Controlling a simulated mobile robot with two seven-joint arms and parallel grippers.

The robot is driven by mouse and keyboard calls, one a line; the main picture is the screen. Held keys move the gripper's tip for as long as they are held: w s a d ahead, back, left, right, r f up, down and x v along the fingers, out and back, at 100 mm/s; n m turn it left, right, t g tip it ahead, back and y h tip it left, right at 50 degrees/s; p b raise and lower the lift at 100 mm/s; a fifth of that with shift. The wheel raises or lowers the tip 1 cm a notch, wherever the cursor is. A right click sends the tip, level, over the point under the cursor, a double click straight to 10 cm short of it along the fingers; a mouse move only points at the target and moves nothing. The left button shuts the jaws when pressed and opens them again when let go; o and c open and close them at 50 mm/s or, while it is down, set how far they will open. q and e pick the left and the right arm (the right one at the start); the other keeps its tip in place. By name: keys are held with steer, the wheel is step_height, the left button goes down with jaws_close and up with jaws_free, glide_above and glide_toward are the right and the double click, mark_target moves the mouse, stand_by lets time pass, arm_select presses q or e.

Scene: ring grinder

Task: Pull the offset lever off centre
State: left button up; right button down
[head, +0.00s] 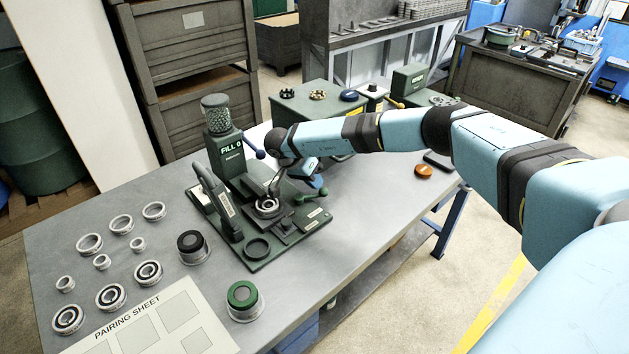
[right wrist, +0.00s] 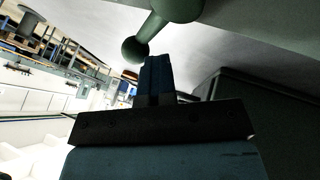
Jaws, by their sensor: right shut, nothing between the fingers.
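A green lever (head: 303,198) with a rounded end sits at the right side of the green ring fixture (head: 282,248) on the grey table; I take it as the offset lever. In the right wrist view, a green ball end (right wrist: 135,49) on a rod shows just beyond my fingertips. My right gripper (head: 317,183) is over the fixture's right side, close to the lever. Its fingers (right wrist: 156,62) are shut with nothing between them. I cannot tell whether they touch the lever. My left gripper is not in view.
A ring sits in the fixture's seat (head: 267,206). Several rings, two capped cups and a pairing sheet (head: 155,325) lie at the left and front. An orange disc (head: 424,171) lies right. The table's right side is mostly clear.

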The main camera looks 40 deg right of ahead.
steer(key=shift+s, duration=0.1)
stand_by(0.3)
steer(key=b+v, duration=0.1)
steer(key=v, duration=1.3)
steer(key=shift+d, duration=0.1)
